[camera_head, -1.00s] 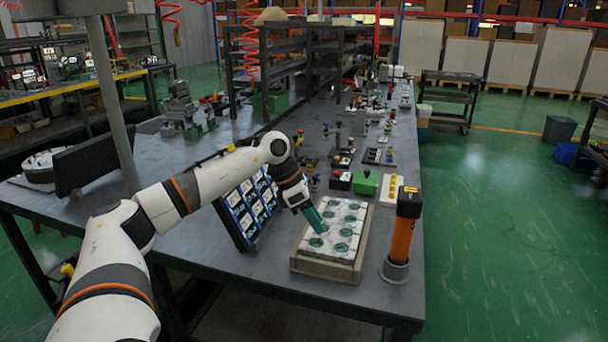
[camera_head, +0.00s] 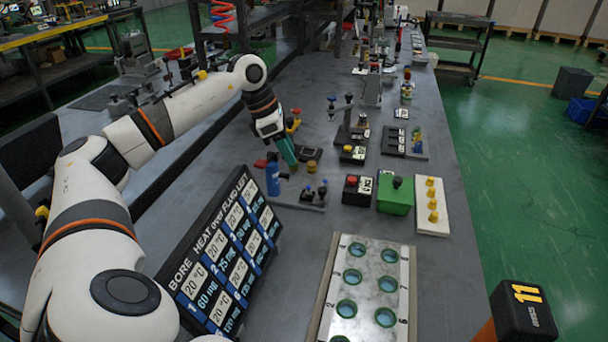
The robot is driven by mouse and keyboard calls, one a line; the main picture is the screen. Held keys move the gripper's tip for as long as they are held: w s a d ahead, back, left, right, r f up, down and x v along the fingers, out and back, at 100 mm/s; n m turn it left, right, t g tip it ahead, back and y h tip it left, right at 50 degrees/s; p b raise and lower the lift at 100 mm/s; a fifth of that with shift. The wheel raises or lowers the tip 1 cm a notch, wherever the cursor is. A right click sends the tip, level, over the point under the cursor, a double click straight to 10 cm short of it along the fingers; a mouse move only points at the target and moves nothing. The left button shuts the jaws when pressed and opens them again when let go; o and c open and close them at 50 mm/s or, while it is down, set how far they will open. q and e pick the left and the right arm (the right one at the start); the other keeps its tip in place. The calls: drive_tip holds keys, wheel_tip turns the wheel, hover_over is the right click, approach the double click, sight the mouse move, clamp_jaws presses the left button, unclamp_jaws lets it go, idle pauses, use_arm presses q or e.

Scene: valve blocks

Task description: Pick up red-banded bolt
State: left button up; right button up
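My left gripper (camera_head: 288,152), with teal fingers, points down over the table beyond the bore board. Its fingers overlap in this view, so I cannot tell whether it is open or shut, or whether it holds anything. A blue cylinder (camera_head: 272,176) with a small red piece (camera_head: 261,163) beside its top stands just left of the fingertips. No red-banded bolt can be made out for sure; it may be hidden or too small. The pale valve block (camera_head: 369,281) with several teal-lined holes sits in the near middle, apart from the gripper. My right gripper is not in view.
The tilted black board (camera_head: 226,250) stands left of the block. A dark base with knobs (camera_head: 312,194), a red-button box (camera_head: 356,190), a green box (camera_head: 395,194) and a white strip with yellow knobs (camera_head: 431,205) stand beyond it. A black-topped post (camera_head: 523,311) is at lower right.

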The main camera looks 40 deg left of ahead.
use_arm(q)
hover_over(308, 187)
drive_tip(key=s+a, duration=0.1)
drive_tip(key=s, duration=0.1)
wheel_tip(308, 187, down, 5)
drive_tip(key=x, duration=0.4)
drive_tip(key=p+x, duration=0.1)
drive_tip(key=x, duration=0.1)
drive_tip(key=shift+a+f, duration=0.2)
drive_tip(key=shift+a, duration=0.15)
drive_tip(key=shift+s, duration=0.1)
clamp_jaws()
